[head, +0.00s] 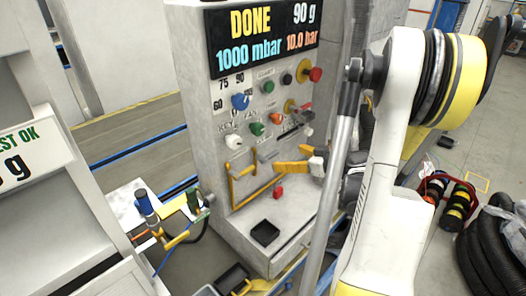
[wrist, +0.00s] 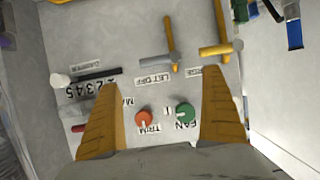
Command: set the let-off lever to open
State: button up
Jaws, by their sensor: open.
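The let-off lever has a grey block and a yellow handle (wrist: 168,32), above the LET OFF label in the wrist view, where the panel appears upside down. Its grey part (head: 267,155) shows on the panel front in the head view, below the green and orange knobs. The handle runs toward the panel's lower side. My gripper (wrist: 160,80) is open. Its two yellow fingers stand wide apart in front of the panel, on either side of the LET OFF label, with nothing between them. Whether they touch the panel is not clear.
A second yellow-handled lever (wrist: 221,50) is beside the let-off lever. The green FAN knob (wrist: 185,111) and orange TRIM knob (wrist: 144,118) lie between my fingers' bases. A white knob (wrist: 60,80) is at the left. A black tray (head: 265,232) sits on the ledge below.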

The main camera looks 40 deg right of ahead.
aim_at(270, 155)
jog(key=b+x, duration=0.2)
jog(key=x, duration=0.7)
jog(key=shift+w+a+f, duration=0.15)
jog(key=shift+w+f, duration=0.05)
jog(key=shift+w, duration=0.15)
jog(key=c, duration=1.4)
